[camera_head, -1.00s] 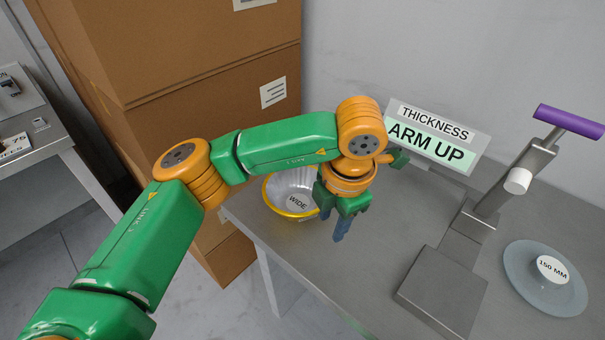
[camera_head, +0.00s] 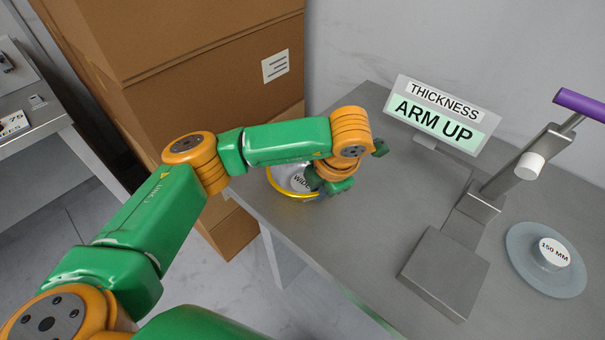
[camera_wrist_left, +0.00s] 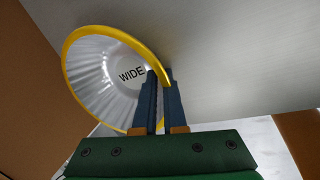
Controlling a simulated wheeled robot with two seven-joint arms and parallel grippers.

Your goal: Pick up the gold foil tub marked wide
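The tub marked WIDE (camera_head: 291,176) stands at the left edge of the grey table, partly hidden by my left gripper. Its rim is gold and its ribbed inside looks silvery. In the left wrist view, the tub (camera_wrist_left: 100,80) fills the upper left, with its mouth toward the camera. My left gripper (camera_wrist_left: 161,85) is at the rim. Its two blue fingers are close together, one over the tub's inside, the other at the rim's outer side. Whether they press on the wall cannot be told. My right gripper is not in view.
A press with a purple handle (camera_head: 580,104) and a grey base block (camera_head: 445,273) stands to the right. A sign reading ARM UP (camera_head: 438,115) is behind. Brown boxes (camera_head: 190,60) stand left of the table.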

